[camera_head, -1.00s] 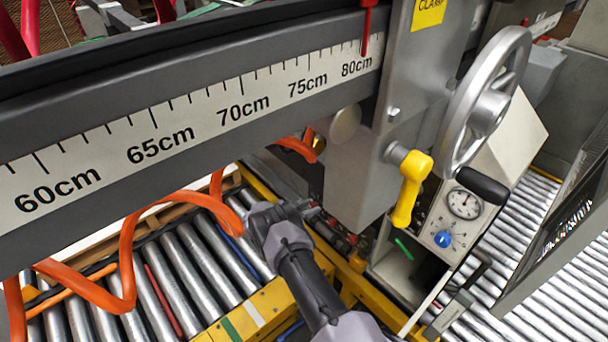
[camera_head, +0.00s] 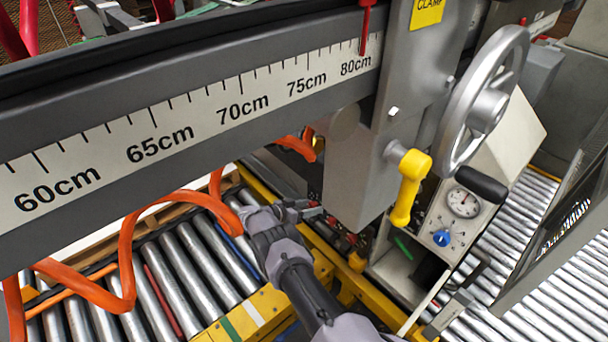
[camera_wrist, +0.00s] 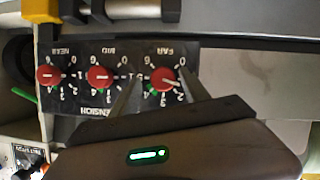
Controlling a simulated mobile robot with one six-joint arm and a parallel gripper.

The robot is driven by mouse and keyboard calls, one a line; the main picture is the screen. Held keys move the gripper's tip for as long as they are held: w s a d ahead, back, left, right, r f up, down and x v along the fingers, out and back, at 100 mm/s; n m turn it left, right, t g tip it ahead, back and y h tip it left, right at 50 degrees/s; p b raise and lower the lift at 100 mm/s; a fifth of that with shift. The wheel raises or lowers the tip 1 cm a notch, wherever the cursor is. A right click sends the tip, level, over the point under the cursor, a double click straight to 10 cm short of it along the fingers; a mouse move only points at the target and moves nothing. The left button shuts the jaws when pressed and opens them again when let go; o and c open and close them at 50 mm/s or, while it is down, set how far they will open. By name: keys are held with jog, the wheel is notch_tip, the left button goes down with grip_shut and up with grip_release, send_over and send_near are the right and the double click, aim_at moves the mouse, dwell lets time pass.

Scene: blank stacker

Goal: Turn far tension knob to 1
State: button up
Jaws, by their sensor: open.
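In the wrist view a black tension panel (camera_wrist: 80,119) appears upside down with three red knobs. The far knob (camera_wrist: 162,77) is at the right under the label FAR. A pale mark on it points right and slightly down, seemingly between 1 and 2; the exact value is hard to read. My gripper (camera_wrist: 157,88) is open, one finger on each side of the far knob; contact cannot be told. In the head view my gripper (camera_head: 312,211) reaches beneath the grey machine housing, and the knobs there are small and mostly hidden.
The mid knob (camera_wrist: 101,77) sits close beside my left finger, with the near knob (camera_wrist: 48,76) farther left. In the head view a yellow handle (camera_head: 410,188), a handwheel (camera_head: 487,108) and the ruler beam (camera_head: 200,115) stand above and around my arm.

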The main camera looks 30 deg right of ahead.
jog(key=p+v, duration=0.4)
jog(key=v, duration=1.3)
jog(key=shift+a+p, duration=0.2)
jog(key=shift+p, duration=0.1)
jog(key=d+f+m+b, duration=0.1)
jog(key=d+f, duration=0.1)
jog(key=d, duration=0.3)
jog(key=d+f+m+t+b, duration=0.1)
jog(key=d+f+b, duration=0.1)
jog(key=d, duration=0.3)
jog(key=d+f+m+t+b, duration=0.1)
jog(key=d+f, duration=0.1)
jog(key=d, duration=0.3)
jog(key=shift+w+d+f, duration=0.1)
jog(key=shift+f, duration=0.1)
jog(key=shift+w+d+f+b, duration=0.15)
jog(key=shift+d+b, duration=0.15)
jog(key=shift+d, duration=0.25)
